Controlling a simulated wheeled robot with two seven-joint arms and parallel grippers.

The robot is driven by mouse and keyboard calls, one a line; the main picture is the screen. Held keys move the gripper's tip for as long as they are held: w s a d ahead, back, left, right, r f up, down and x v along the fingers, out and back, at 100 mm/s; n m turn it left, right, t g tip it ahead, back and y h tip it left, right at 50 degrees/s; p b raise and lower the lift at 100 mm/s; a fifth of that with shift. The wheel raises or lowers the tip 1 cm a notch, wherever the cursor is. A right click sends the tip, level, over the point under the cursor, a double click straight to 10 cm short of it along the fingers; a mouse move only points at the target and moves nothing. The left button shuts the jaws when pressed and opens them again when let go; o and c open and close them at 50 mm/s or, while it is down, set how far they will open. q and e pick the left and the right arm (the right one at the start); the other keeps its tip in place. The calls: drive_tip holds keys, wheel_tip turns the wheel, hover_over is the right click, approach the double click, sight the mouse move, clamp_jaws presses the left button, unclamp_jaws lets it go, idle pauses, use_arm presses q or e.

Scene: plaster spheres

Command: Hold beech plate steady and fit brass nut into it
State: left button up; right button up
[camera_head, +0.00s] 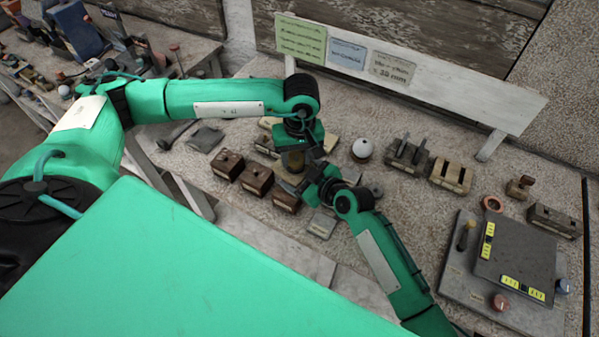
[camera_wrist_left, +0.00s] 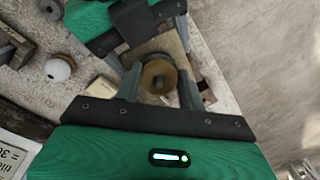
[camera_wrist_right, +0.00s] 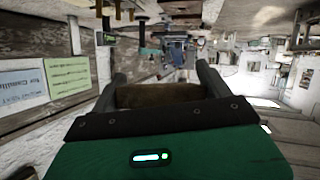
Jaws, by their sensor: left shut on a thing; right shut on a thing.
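My left gripper (camera_head: 293,163) points down over the middle of the bench and is shut on the brass nut. The nut (camera_wrist_left: 158,76) is round with a dark central hole and sits between both fingers in the left wrist view. The beech plate (camera_wrist_left: 166,45) shows pale below and behind the nut. My right gripper (camera_head: 312,188) reaches in from the lower right and is shut on the plate, whose brown edge (camera_wrist_right: 158,95) fills its jaws in the right wrist view. The nut is over the plate; I cannot tell whether they touch. The arms hide most of the plate in the head view.
Several dark wooden blocks (camera_head: 256,179) stand left of the grippers. A white ball on a base (camera_head: 362,149) and slotted blocks (camera_head: 451,175) stand to the right. A grey panel (camera_head: 515,258) lies farther right. A signboard (camera_head: 420,92) runs along the back.

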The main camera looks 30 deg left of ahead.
use_arm(q)
drive_tip(key=m+y, duration=0.1)
drive_tip(key=m, duration=0.2)
drive_tip(key=shift+m, duration=0.4)
drive_tip(key=m+y, duration=0.1)
drive_tip(key=m, duration=0.2)
drive_tip(key=shift+a+m, duration=0.1)
drive_tip(key=shift+m, duration=0.2)
drive_tip(key=m+t+y, duration=0.1)
drive_tip(key=m, duration=0.5)
drive_tip(key=shift+a+f+m, duration=0.1)
drive_tip(key=shift+m, duration=0.2)
drive_tip(key=o, duration=1.2)
drive_tip(key=shift+s+d, duration=0.1)
drive_tip(key=shift+d, duration=0.15)
drive_tip(key=c, duration=0.3)
